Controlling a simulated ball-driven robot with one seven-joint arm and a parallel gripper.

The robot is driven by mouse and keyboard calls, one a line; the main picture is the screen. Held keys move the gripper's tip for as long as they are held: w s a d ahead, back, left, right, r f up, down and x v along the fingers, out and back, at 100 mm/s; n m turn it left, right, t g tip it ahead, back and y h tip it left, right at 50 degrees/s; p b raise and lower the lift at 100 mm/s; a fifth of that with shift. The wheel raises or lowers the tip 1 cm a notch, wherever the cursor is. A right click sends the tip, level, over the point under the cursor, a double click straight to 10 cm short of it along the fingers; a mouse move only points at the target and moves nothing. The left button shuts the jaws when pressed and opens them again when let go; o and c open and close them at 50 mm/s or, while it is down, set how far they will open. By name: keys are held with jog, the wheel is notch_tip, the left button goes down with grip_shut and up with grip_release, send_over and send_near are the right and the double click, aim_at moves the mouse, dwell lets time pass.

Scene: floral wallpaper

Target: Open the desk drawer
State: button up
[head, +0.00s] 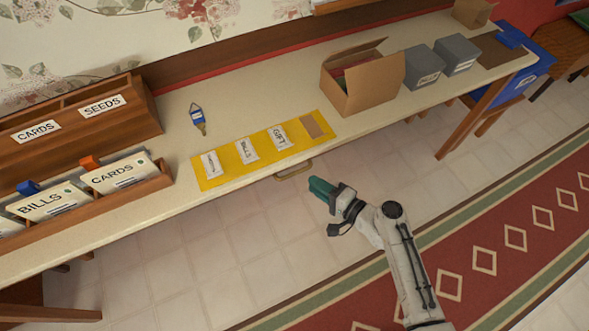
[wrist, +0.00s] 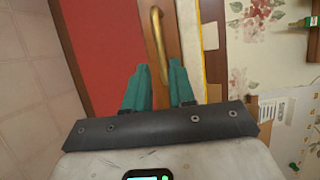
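The desk (head: 232,108) is a long cream-topped table against the wall. The drawer's brass handle (head: 293,171) sticks out under its front edge, just below the yellow mat. The handle also shows in the wrist view (wrist: 158,42), on a narrow brown wooden front (wrist: 172,18). The drawer looks closed, though its front is mostly hidden from the head view. My gripper (head: 320,187) has teal fingers and is to the right of the handle, in front of the desk. In the wrist view my gripper (wrist: 159,78) is open, with the handle ahead, lined up with the finger gap.
On the desk are a yellow mat (head: 222,167) with labelled slips, a blue-tagged item (head: 198,118), an open cardboard box (head: 376,92), grey boxes (head: 425,67) and wooden card racks (head: 85,110). The tiled floor (head: 200,262) before the desk is clear. A red patterned rug (head: 485,240) lies at right.

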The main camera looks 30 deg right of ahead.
aim_at(296, 172)
jog(key=x, duration=0.8)
jog(key=shift+w+a, duration=0.1)
jog(key=shift+a, duration=0.05)
jog(key=shift+c, duration=0.3)
grip_shut()
